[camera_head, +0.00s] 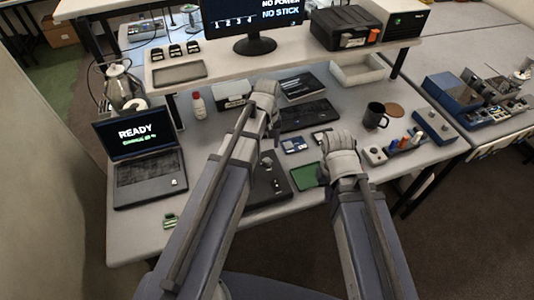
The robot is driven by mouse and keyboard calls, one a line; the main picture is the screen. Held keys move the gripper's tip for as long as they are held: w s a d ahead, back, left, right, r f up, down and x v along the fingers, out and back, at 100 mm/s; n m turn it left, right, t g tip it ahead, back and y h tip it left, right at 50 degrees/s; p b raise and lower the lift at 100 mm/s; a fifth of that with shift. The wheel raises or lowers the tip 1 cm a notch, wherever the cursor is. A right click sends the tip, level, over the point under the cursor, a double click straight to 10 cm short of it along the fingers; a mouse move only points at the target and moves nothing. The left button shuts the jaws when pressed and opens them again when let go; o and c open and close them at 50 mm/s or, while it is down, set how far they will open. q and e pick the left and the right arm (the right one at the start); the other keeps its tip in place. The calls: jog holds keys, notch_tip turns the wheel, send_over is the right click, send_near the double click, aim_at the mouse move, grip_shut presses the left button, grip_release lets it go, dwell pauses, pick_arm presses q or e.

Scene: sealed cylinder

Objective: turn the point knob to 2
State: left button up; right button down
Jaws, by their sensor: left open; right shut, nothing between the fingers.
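A black box (270,192) with small light controls on its top lies at the front middle of the desk, partly hidden behind my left arm. I cannot make out which control is the point knob, or its numbers. My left gripper (266,92) is open beyond the black box, over the back of the desk near the shelf edge. My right gripper (338,142) is shut and empty, right of the black box and just past a green mat (304,177). The monitor (253,18) shows a row of digits and "NO POWER" and "NO STICK".
An open laptop (140,160) reading "READY" stands at the left.

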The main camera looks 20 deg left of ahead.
aim_at(267, 160)
pick_arm(q)
jog(key=shift+f+b, duration=4)
grip_shut()
